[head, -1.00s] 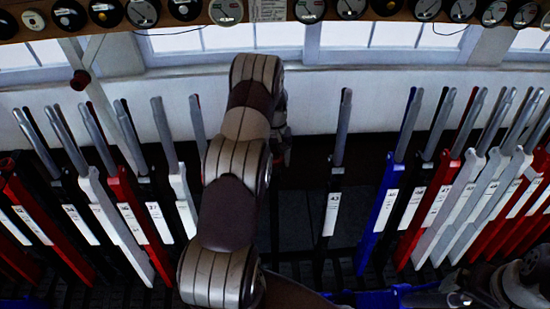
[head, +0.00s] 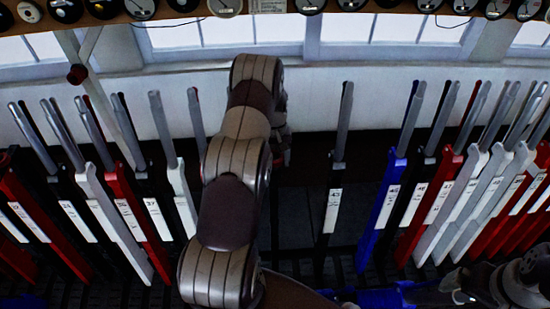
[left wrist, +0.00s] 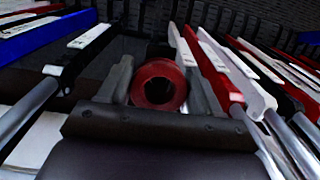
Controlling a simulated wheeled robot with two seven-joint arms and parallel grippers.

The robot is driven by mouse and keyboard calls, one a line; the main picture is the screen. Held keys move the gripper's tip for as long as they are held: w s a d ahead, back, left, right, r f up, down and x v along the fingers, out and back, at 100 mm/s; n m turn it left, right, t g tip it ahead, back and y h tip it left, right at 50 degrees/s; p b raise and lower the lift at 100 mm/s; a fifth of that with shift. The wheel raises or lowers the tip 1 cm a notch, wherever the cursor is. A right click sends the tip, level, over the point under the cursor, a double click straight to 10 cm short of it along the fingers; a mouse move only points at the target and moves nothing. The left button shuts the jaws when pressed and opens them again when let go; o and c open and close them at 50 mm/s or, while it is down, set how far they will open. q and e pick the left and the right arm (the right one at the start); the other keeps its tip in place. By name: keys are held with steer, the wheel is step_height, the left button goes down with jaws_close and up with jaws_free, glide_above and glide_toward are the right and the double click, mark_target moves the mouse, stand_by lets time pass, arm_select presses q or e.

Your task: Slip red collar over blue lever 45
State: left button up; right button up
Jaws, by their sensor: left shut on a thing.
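The red collar (left wrist: 158,85) is a thick ring with a dark hole, seen between the two fingers of my left gripper (left wrist: 157,88) in the left wrist view. The gripper is shut on it. In the head view my arm hides most of the left gripper (head: 283,150), and only a bit of red shows there. The blue lever (head: 384,205) with a bright metal handle stands right of the gripper, apart from it. It seems to show at the upper left of the left wrist view (left wrist: 45,32). Part of my right arm shows at lower right; its fingers are unclear.
A black lever (head: 333,200) stands between my left arm and the blue lever. Black, red and white levers crowd both sides. A row of gauges on a shelf (head: 270,6) runs above the windows. Some room is free around the black lever.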

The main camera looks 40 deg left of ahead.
arm_select(q)
steer(key=shift+w+a+b+x, duration=0.1)
steer(key=shift+w+b+x, duration=0.05)
steer(key=shift+b+x, duration=0.6)
steer(key=shift+w+a+b+x, duration=0.1)
steer(key=shift+b+x, duration=0.5)
steer(key=shift+x, duration=0.25)
steer(key=shift+f, duration=0.1)
steer(key=o, duration=1.1)
steer(key=shift+o, duration=0.2)
steer(key=shift+p+v, duration=1.95)
steer(key=shift+v, duration=2.55)
